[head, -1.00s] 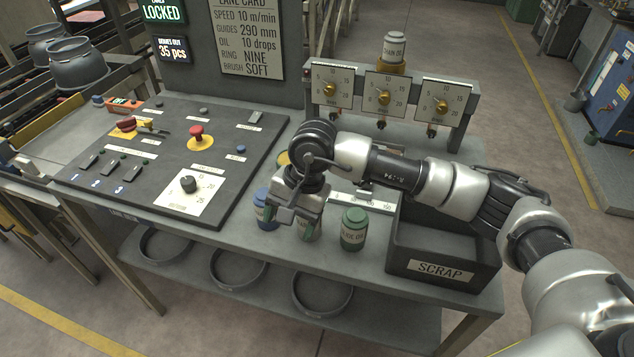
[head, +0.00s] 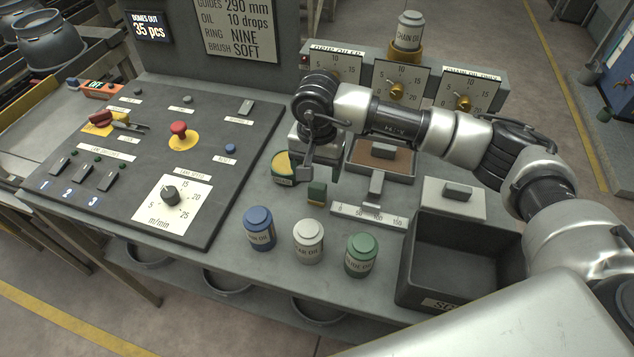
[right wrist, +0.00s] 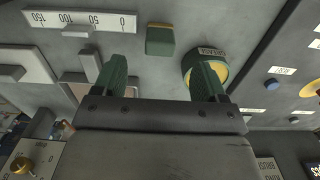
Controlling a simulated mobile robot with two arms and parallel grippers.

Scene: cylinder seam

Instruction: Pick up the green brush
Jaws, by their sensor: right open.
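The green brush (head: 317,192) is a small green block standing on the grey bench, behind the white can. In the right wrist view a small green block (right wrist: 160,41), which looks like the brush, lies beyond and between the finger lines. My right gripper (head: 318,172) is over the bench just behind the brush in the head view. It is open, with two green-padded fingers (right wrist: 160,78) spread apart and nothing between them. My left gripper is not in view.
A yellow-topped tin (head: 284,170) stands left of the brush and close to one finger. Blue (head: 259,228), white (head: 308,242) and green (head: 361,254) oil cans stand in front. A white scale (head: 368,215) and a dark scrap bin (head: 455,262) are right.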

